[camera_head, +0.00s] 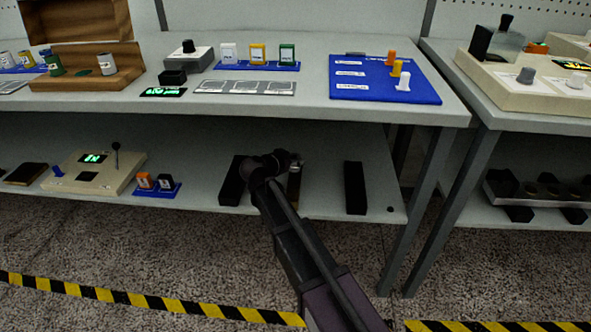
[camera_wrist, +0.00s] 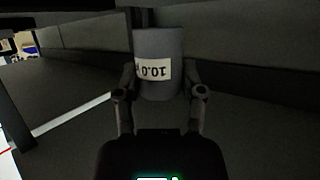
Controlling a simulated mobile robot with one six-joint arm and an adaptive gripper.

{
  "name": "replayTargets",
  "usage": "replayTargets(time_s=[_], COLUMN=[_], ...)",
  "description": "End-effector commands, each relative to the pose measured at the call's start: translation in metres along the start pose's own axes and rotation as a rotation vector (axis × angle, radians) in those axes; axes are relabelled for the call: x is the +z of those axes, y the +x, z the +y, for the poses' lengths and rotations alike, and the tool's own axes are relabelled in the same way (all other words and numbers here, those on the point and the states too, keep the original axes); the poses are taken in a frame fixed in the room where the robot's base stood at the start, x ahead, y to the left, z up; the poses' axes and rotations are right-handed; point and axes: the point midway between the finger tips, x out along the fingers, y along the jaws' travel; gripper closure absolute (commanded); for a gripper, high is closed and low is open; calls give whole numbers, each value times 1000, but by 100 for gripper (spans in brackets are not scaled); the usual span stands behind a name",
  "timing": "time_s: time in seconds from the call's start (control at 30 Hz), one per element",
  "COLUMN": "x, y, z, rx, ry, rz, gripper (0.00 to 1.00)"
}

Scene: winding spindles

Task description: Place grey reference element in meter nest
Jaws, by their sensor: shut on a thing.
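My gripper (camera_wrist: 160,88) is shut on the grey reference element (camera_wrist: 158,50), a grey cylinder with a white label reading 10.0 upside down in the wrist view. In the head view my arm reaches over the lower shelf, and the gripper is largely hidden behind the wrist; I cannot make out the element there. A beige device (camera_head: 120,180) with a green display, a lever and a dark square recess stands on the lower shelf, left of my arm. I cannot tell for certain whether this is the meter with the nest.
A blue rack (camera_head: 158,192) holds an orange and a dark piece. The upper shelf (camera_head: 310,98) overhangs this space. A table leg (camera_head: 412,215) stands to the right.

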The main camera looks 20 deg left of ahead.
Motion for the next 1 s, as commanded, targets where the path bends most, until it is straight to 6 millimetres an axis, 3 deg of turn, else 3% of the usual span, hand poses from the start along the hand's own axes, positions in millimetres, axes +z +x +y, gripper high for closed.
replayTargets(time_s=[0.6,1.0], x=[31,33], y=[12,12], z=[-1,-1], rx=[-1,-1], ry=[0,0], rz=[0,0], gripper=[97,97])
